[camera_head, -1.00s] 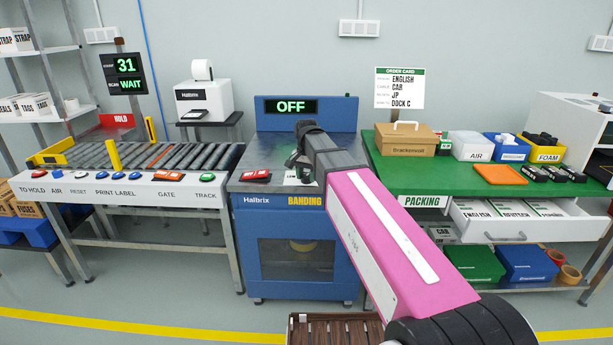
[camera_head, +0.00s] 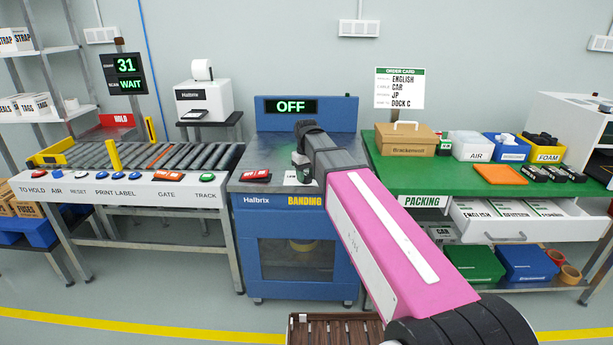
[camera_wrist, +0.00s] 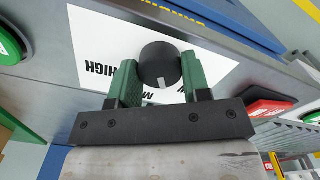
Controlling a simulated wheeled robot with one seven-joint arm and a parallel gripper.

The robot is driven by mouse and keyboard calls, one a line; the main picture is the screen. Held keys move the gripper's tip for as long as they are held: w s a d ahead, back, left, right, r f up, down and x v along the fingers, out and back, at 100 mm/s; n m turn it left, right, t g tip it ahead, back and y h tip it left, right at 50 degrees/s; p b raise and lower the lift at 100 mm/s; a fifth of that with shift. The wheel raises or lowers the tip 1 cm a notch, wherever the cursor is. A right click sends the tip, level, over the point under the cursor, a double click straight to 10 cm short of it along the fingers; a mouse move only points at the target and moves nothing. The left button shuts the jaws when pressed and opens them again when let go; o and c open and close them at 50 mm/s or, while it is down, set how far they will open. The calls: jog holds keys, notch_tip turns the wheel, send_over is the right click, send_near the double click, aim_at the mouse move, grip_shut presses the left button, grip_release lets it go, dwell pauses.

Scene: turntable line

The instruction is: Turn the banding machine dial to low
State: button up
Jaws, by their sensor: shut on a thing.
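The banding machine (camera_head: 291,240) is a blue cabinet with a grey top, and its display (camera_head: 291,106) reads OFF. Its black round dial (camera_wrist: 158,62) sits on a white label plate in the wrist view, with a pale pointer mark on the side towards my gripper. The word HIGH (camera_wrist: 103,69) is left of the dial; a letter M shows below it, and other lettering is hidden by my fingers. My gripper (camera_wrist: 159,76) has its green fingers on both sides of the dial, shut on it. In the head view my arm hides the dial.
A red button (camera_wrist: 268,108) and a green button (camera_wrist: 10,48) flank the dial plate. The roller conveyor (camera_head: 135,155) stands left, the green packing table (camera_head: 400,178) right.

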aim_at(306, 176)
jog(key=shift+n, duration=1.3)
jog(key=o, duration=0.9)
notch_tip(306, 176, up, 11)
jog(key=shift+f, duration=0.1)
